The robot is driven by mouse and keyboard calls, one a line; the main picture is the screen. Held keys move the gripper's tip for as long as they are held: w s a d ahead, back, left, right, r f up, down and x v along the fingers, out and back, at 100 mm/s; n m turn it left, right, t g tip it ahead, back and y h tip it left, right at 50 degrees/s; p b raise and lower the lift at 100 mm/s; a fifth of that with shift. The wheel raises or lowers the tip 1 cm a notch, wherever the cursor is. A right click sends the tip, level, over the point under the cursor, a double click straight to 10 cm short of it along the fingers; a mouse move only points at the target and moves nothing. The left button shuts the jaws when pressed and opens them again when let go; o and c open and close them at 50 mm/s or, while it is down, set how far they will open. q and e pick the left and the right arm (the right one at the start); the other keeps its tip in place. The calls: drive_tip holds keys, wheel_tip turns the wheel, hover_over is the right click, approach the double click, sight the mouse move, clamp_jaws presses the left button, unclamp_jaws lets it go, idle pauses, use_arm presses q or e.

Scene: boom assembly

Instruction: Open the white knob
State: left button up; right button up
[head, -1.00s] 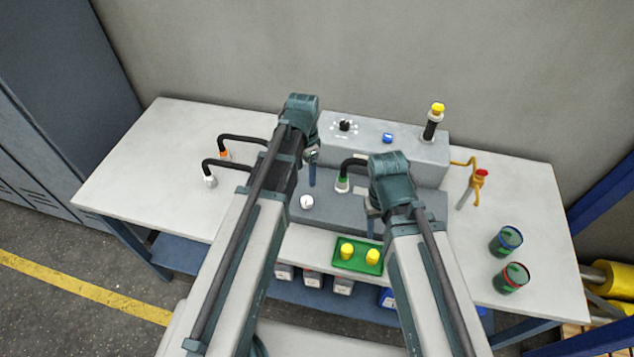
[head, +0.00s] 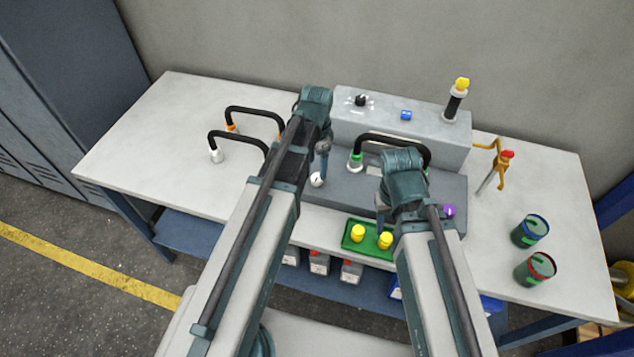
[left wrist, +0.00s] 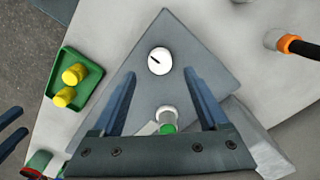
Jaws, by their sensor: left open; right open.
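The white knob (head: 317,180) is on the lower step of the grey panel (head: 345,190). In the left wrist view the round knob (left wrist: 159,61) carries a dark pointer mark. My left gripper (head: 322,170) is just above and beside the knob in the head view, and partly hides it. In the left wrist view my left gripper (left wrist: 160,76) is open, and the knob shows between and slightly beyond its fingertips, with no visible contact. My right gripper (head: 381,208) is open near the panel's front edge, right of the knob, its fingers partly hidden by its wrist.
Black handles with white (head: 216,156) and orange bases stand left of the panel. A green-based handle (head: 355,162) and a purple knob (head: 449,210) are to the right. A green tray (head: 354,246) with yellow pieces lies in front. Two cans (head: 530,231) stand at right.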

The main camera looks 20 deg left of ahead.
sight(317, 177)
use_arm(q)
wheel_tip(317, 177, down, 6)
drive_tip(key=b, duration=0.4)
drive_tip(key=shift+r, duration=0.2)
use_arm(e)
wheel_tip(317, 177, down, 6)
drive_tip(key=shift+r, duration=0.2)
use_arm(q)
drive_tip(key=shift+c, duration=0.2)
clamp_jaws()
